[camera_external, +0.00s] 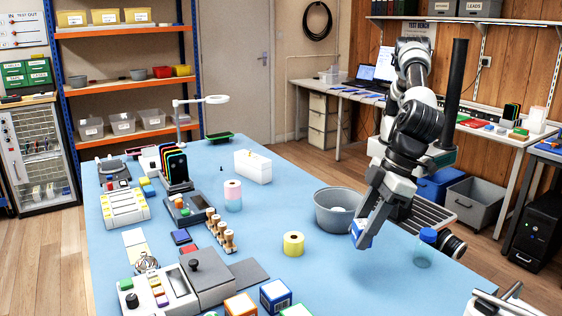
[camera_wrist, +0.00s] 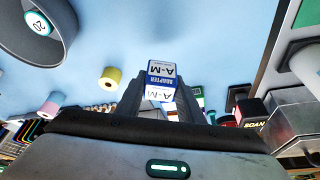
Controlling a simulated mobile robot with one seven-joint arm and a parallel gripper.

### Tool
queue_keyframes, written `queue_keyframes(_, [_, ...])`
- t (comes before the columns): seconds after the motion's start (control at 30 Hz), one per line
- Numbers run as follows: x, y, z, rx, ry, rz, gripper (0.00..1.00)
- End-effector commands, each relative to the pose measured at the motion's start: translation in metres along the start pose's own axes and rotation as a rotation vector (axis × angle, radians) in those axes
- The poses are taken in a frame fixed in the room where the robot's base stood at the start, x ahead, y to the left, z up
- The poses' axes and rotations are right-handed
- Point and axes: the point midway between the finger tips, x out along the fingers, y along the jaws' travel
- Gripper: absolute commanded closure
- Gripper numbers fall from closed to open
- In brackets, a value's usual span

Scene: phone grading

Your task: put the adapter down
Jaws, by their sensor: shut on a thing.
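The adapter is a small blue and white box (camera_wrist: 160,80) with "ADAPTER A-M" printed on it. It sits between the fingers of my gripper (camera_wrist: 158,100) in the wrist view. In the external view my gripper (camera_external: 364,226) reaches down at the right side of the blue table mat and is shut on the adapter (camera_external: 360,236). The adapter is held above the mat, just right of the grey bowl (camera_external: 335,212). Its underside is hidden.
A yellow tape roll (camera_external: 293,243) stands left of the bowl, and a blue-lidded jar (camera_external: 424,248) stands to the right. Several small boxes (camera_external: 275,295) line the front edge. The blue mat (camera_external: 345,285) is bare in front of my gripper.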

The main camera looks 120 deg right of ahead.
Motion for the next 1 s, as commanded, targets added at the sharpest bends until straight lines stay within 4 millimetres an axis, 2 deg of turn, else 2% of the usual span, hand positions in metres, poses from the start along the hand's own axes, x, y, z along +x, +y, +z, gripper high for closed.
queue_keyframes(0.03, [0.010,0.023,-0.019,0.061,0.000,0.025,0.88])
queue_keyframes(0.2, [0.029,0.099,-0.071,0.262,-0.003,0.107,0.88])
queue_keyframes(0.37, [0.044,0.178,-0.108,0.457,-0.003,0.187,0.88])
queue_keyframes(0.5, [0.053,0.251,-0.131,0.632,-0.002,0.257,0.88])
queue_keyframes(0.7, [0.060,0.348,-0.144,0.864,0.001,0.353,0.88])
queue_keyframes(0.8, [0.060,0.383,-0.145,0.949,0.003,0.388,0.88])
queue_keyframes(0.9, [0.060,0.407,-0.143,1.008,0.004,0.413,0.88])
queue_keyframes(1.0, [0.060,0.420,-0.142,1.040,0.005,0.426,0.88])
